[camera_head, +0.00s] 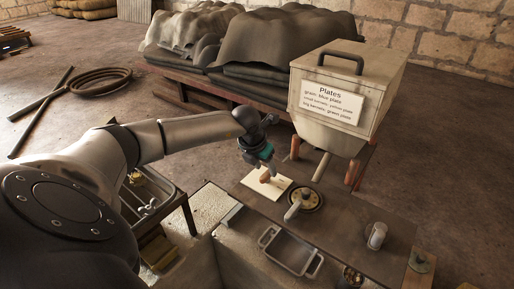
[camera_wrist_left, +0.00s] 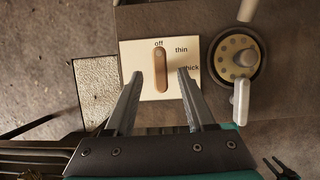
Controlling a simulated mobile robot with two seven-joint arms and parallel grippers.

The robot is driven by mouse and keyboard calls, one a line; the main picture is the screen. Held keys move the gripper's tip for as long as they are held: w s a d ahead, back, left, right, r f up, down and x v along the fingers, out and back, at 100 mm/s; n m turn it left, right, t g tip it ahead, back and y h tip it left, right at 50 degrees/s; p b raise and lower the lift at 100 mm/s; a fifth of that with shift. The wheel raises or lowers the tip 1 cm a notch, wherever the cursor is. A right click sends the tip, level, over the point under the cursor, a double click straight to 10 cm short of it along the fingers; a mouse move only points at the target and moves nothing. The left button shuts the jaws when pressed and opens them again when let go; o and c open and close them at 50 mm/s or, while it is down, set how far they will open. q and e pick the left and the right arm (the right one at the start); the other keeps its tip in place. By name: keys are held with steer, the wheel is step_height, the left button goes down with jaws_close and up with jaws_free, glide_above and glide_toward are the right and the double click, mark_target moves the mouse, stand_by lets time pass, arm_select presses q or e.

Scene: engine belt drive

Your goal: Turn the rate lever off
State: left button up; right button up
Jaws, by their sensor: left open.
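The rate lever (camera_wrist_left: 160,76) is a small wooden handle on a cream plate (camera_wrist_left: 130,53) marked off, thin and thick. In the left wrist view it stands nearly straight up the picture, its upper end just below the word off. In the head view the lever (camera_head: 265,178) sits on the same plate (camera_head: 280,183) at the bench's back left. My left gripper (camera_wrist_left: 160,75) is open, its fingers to either side of the lever with gaps showing. In the head view the left gripper (camera_head: 264,163) is just above the plate.
A round dial with a pale handle (camera_head: 294,210) is right of the plate. A metal tray (camera_head: 288,254) is in front, and a small cylinder (camera_head: 377,235) stands further right on the bench.

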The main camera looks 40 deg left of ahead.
arm_select(q)
steer(key=v, duration=1.3)
steer(key=shift+b, duration=0.45)
steer(key=shift+w, duration=0.1)
